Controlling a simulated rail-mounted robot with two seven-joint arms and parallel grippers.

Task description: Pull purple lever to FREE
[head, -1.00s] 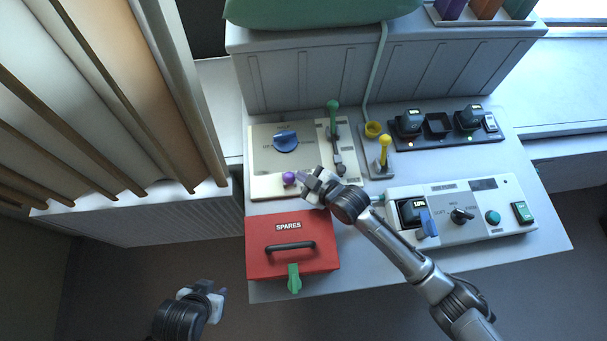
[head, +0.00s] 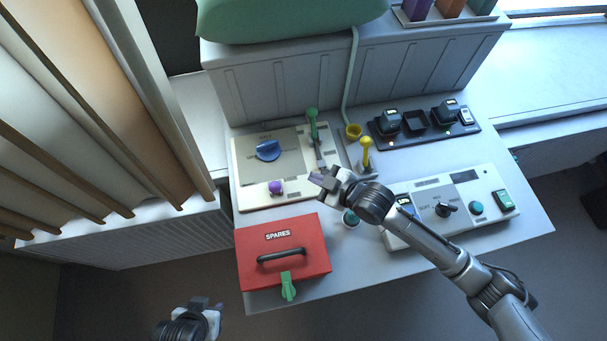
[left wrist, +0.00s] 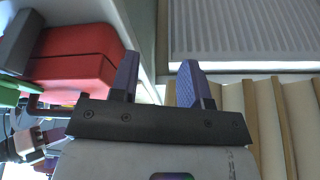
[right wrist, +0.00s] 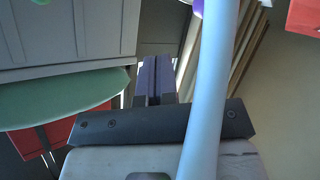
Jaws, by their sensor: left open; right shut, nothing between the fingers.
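The purple lever's round knob (head: 276,188) sits at the front edge of the cream panel (head: 240,192) in the head view. Its shaft and any FREE marking cannot be made out. My right gripper (head: 322,179) is shut and empty, to the right of the purple knob and apart from it, over the panel's right part. In the right wrist view its fingers (right wrist: 154,78) are together, and a bit of purple (right wrist: 198,7) shows at the top edge. My left gripper (head: 212,310) is open and empty, low at the left, off the table; its parted fingers (left wrist: 158,82) show in the left wrist view.
The panel also carries a blue knob (head: 267,150) and a green-topped lever (head: 312,125). A yellow-topped lever (head: 366,150) stands to its right. A red SPARES box (head: 305,240) stands in front. A pale rod or hose (right wrist: 210,90) crosses close to the right wrist camera.

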